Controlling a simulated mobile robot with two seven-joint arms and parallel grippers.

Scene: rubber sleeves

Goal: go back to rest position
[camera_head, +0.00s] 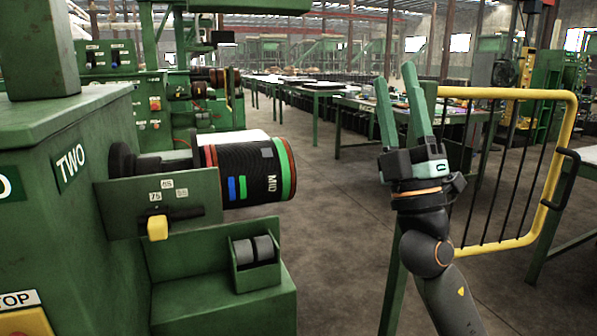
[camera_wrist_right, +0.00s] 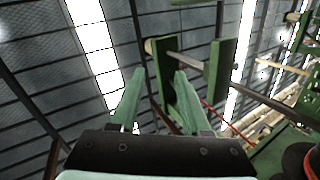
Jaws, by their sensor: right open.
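My right gripper (camera_head: 397,84) is raised on the right side of the head view, its two green fingers pointing up and apart. It is open with nothing between the fingers. The right wrist view also shows the open gripper (camera_wrist_right: 159,74), facing up to the roof. A black sleeve (camera_head: 247,172) marked MID, with green, blue and red bands, sits on the spindle of the green machine (camera_head: 95,230) at the left. The gripper is well to the right of the sleeve and apart from it. My left gripper is not in view.
A yellow-framed gate (camera_head: 570,150) with dark bars stands just right of my right arm. A small green holder with two grey rollers (camera_head: 254,250) sits below the sleeve. Long green tables (camera_head: 330,92) stand farther back. The floor (camera_head: 330,215) between machine and arm is clear.

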